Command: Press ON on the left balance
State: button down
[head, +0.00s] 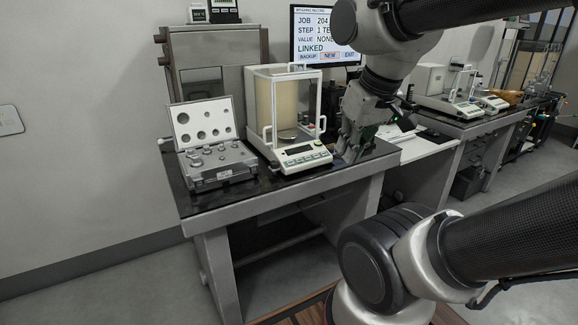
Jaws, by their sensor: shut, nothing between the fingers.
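The left balance (293,157) stands on the near table, a white instrument with a glass draft shield frame around its weighing pan (287,135). Its front panel has a dark display and a row of small keys (301,158); the key labels are too small to read. My gripper (346,156) is shut and empty, pointing down just right of the balance's front panel, close to the table top. I cannot tell whether it touches the panel or the table.
An open case of weights (214,160) lies left of the balance. A monitor (322,30) behind reads JOB 204 and LINKED. Another balance (447,101) stands on the table farther right. The dark table top (240,193) is clear along its front edge.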

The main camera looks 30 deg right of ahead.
jog(key=shift+w, duration=0.1)
jog(key=m+t+y, duration=0.1)
jog(key=m+t, duration=0.6)
jog(key=t, duration=0.2)
send_over(291, 163)
jog(key=s+d, duration=0.1)
jog(key=s, duration=0.3)
notch_tip(291, 163, down, 14)
jog(key=shift+s+d, duration=0.15)
jog(key=shift+s, duration=0.05)
jog(key=shift+f, duration=0.15)
jog(key=shift+w+f, duration=0.55)
jog(key=shift+f, duration=0.8)
jog(key=shift+w+f, duration=0.5)
jog(key=shift+f, duration=0.8)
jog(key=shift+w+f, duration=0.55)
jog(key=shift+f, duration=0.8)
jog(key=shift+f, duration=0.1)
